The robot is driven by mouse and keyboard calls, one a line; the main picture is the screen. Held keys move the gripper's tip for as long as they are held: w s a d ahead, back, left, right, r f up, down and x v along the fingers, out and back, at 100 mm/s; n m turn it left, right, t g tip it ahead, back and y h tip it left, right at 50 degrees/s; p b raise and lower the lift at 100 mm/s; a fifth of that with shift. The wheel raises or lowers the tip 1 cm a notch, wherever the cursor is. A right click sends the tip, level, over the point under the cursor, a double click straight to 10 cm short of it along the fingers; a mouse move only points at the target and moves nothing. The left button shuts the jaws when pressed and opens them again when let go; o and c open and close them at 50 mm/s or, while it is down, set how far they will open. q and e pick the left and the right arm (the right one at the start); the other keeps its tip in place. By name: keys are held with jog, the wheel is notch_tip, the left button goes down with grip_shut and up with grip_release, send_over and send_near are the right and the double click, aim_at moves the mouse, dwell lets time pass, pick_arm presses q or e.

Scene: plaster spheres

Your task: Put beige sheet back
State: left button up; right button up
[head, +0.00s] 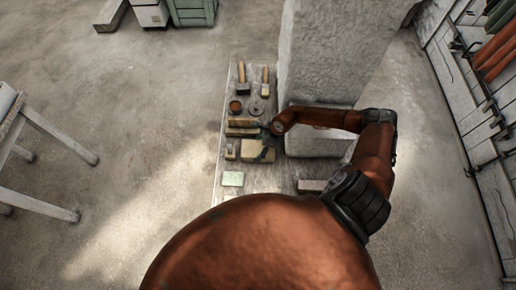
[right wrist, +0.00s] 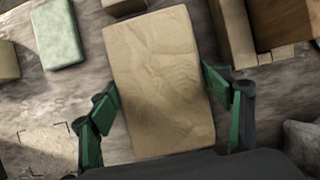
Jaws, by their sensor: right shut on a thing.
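The beige sheet (right wrist: 157,82) is a flat, pale tan rectangular block with a faint grain. In the right wrist view it lies between the two green-padded fingers of my right gripper (right wrist: 160,92), which is shut on it, one finger at each long side. In the head view the beige sheet (head: 250,151) is on or just over the grey bench board (head: 267,180), partly covered by my right gripper (head: 266,146). I cannot tell whether it is lifted clear. My left gripper is not in view.
A pale green block (head: 232,179) lies nearer on the board. Wooden blocks (head: 241,123), mallets (head: 243,80) and a small pot (head: 235,106) sit beyond. A large stone block (head: 325,60) stands at right. Corner marks outline a bare patch (right wrist: 48,148) in the wrist view.

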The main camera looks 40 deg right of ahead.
jog(key=o, duration=1.5)
